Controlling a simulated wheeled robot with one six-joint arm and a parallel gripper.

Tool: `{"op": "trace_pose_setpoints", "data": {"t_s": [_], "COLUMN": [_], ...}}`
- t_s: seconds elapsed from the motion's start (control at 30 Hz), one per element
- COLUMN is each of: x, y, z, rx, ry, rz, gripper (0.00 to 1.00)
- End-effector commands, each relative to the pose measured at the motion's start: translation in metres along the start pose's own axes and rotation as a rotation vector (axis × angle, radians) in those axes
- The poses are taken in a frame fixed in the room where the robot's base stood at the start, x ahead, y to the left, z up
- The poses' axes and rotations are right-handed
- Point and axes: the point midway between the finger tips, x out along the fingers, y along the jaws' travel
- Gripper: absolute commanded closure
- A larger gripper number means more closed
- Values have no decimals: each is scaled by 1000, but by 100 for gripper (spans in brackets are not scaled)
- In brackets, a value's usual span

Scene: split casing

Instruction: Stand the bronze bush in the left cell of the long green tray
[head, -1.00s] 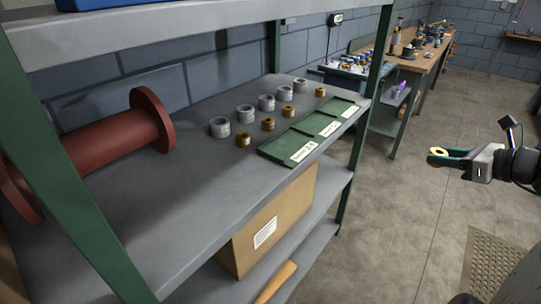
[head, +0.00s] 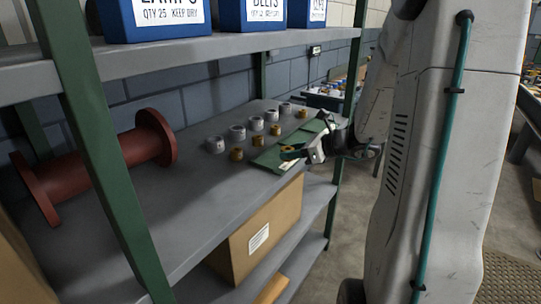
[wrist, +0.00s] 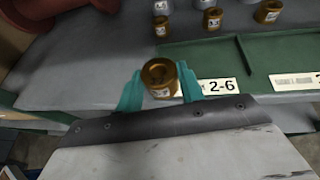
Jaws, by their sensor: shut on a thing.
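The bronze bush (wrist: 158,72) is between the teal fingers of my gripper (wrist: 158,88), which is shut on it; its open top faces up in the wrist view. In the head view my gripper (head: 290,154) is over the near front part of the long green tray (head: 266,160) and partly hides it. The tray lies on the shelf. In the wrist view a divider (wrist: 244,56) splits it, and a label reading 2-6 (wrist: 218,86) sits on its front rim just right of the held bush. The bush's height above the tray is hard to tell.
Several bronze bushes (head: 236,154) and a row of grey rings (head: 214,145) stand behind the tray. A red flanged spool (head: 100,165) lies to the left. A green post (head: 345,100) and the upper shelf with blue bins (head: 155,18) bound the space.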

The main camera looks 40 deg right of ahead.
Motion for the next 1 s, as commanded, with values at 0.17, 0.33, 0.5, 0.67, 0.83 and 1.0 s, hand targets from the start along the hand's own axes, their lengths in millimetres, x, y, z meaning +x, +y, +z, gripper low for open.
{"op": "trace_pose_setpoints", "data": {"t_s": [0.17, 0.33, 0.5, 0.67, 0.83, 1.0], "x": [40, 58, 68, 80, 86, 86], "y": [-17, -26, -30, -32, -32, -32], "z": [12, 18, 21, 4, -10, -10], "rx": [-1, -1, -1, 5, 0, -1], "ry": [-1, -1, -1, 1, -1, -1], "rz": [4, 1, 2, 3, 1, 1], "gripper": [96, 96, 96, 96, 96, 96]}}
